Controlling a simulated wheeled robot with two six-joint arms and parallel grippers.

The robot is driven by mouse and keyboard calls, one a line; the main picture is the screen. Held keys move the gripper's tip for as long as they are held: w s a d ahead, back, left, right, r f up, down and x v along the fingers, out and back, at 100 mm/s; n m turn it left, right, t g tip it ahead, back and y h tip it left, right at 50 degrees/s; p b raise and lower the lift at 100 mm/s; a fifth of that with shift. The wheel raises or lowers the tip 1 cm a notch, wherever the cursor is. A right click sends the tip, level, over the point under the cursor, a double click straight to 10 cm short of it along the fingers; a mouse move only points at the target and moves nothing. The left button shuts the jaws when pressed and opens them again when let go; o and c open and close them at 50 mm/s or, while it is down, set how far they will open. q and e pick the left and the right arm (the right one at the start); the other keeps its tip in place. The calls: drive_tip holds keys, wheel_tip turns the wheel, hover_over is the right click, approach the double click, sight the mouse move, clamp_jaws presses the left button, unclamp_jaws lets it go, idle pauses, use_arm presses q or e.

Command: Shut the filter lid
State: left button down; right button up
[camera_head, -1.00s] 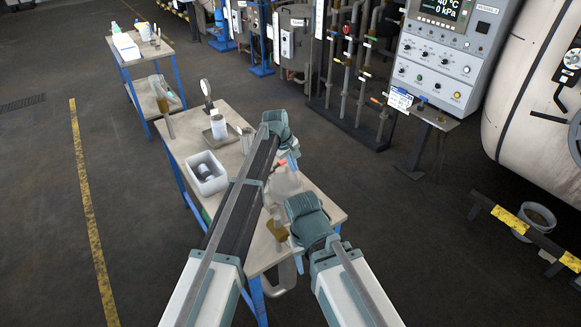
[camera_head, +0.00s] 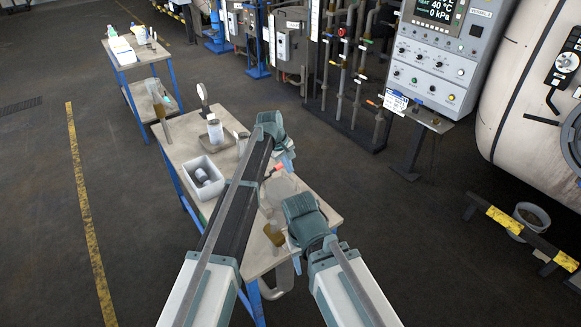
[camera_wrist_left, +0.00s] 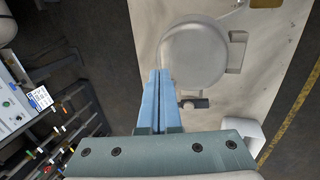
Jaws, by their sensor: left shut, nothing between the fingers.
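My left gripper (camera_head: 288,165) is shut and empty above the bench. In the left wrist view its blue fingers (camera_wrist_left: 157,75) are pressed together beside the left edge of a round grey filter lid (camera_wrist_left: 195,50). Whether they touch it I cannot tell. A hinge-like block (camera_wrist_left: 237,48) is on the lid's right and a small dark-ended knob (camera_wrist_left: 195,103) is below it. In the head view the pale round filter (camera_head: 278,188) is partly hidden by my left arm. How far the lid stands open is unclear. My right wrist is over the bench's near right corner; its fingers are hidden.
The bench (camera_head: 178,143) also carries a grey bin (camera_head: 204,176) with a dark bottle, a dial gauge (camera_head: 203,94), a jar (camera_head: 215,131) and an amber flask (camera_head: 273,234). A control panel (camera_head: 433,60) and large vessel (camera_head: 525,90) stand right.

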use_arm(q)
drive_tip(key=p+v, duration=1)
drive_tip(key=v, duration=0.1)
drive_tip(key=shift+w+d+r+p, duration=0.25)
drive_tip(key=shift+r+p, duration=0.05)
drive_tip(key=shift+r, duration=0.2)
use_arm(e)
wheel_tip(320, 180, up, 12)
drive_tip(key=shift+f, duration=0.2)
drive_tip(key=shift+d+f, duration=0.1)
use_arm(q)
drive_tip(key=s+a+f+m+y+b, duration=0.1)
drive_tip(key=s+f+b, duration=0.5)
drive_tip(key=s, duration=0.6)
drive_tip(key=s+a+f+m+g+y+b, duration=0.1)
drive_tip(key=s+f+m+b, duration=0.5)
drive_tip(key=s, duration=0.6)
drive_tip(key=s+a+f+m+g+y+b, duration=0.1)
drive_tip(key=s+a+f+m+y+b, duration=0.1)
drive_tip(key=s+f+b, duration=0.6)
drive_tip(key=s+a+f+m, duration=0.1)
drive_tip(key=s, duration=0.3)
drive_tip(key=shift+s+a+m, duration=0.3)
drive_tip(key=shift+a, duration=0.1)
use_arm(e)
wheel_tip(320, 180, down, 20)
use_arm(q)
drive_tip(key=shift+f, duration=0.1)
use_arm(e)
drive_tip(key=shift+f, duration=0.1)
